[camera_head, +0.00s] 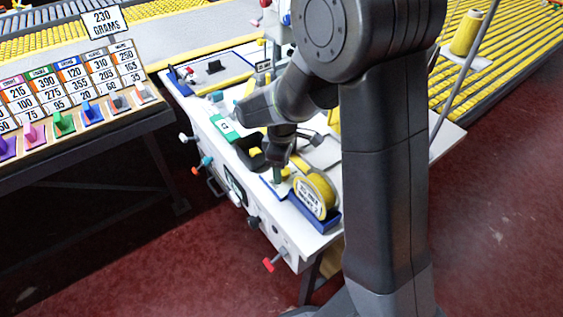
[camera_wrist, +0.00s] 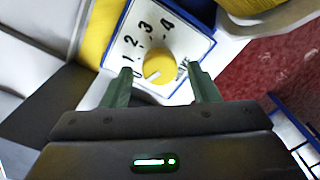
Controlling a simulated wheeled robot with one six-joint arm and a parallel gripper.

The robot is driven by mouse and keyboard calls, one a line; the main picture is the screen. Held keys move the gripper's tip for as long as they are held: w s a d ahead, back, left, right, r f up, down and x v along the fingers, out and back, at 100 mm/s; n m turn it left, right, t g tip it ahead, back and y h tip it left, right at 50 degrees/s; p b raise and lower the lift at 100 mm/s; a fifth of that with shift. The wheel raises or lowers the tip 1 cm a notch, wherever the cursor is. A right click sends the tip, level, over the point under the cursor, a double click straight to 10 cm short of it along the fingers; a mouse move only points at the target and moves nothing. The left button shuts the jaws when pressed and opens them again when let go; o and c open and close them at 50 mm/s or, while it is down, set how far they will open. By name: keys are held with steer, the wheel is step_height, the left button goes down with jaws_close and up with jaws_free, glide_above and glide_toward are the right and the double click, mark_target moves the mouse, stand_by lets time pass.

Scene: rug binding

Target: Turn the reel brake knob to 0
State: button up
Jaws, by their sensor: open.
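The reel brake knob (camera_wrist: 160,68) is a round yellow knob on a white dial plate (camera_wrist: 190,42) with a blue edge. A pale mark shows on the knob's lower left, near my left finger. My gripper (camera_wrist: 159,72) is open, with one green finger on each side of the knob; contact cannot be told. In the head view my gripper (camera_head: 278,168) is over the white bench, and the knob is mostly hidden there.
A yellow tape reel (camera_head: 315,194) in a blue holder (camera_head: 322,222) stands close to the right of my gripper. The white bench (camera_head: 222,77) has several levers and knobs on its front. A rack of coloured tags (camera_head: 70,118) stands at left.

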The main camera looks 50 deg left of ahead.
step_height(320, 180, up, 14)
stand_by(0.5)
steer(key=shift+f, duration=0.1)
step_height(320, 180, down, 14)
stand_by(0.8)
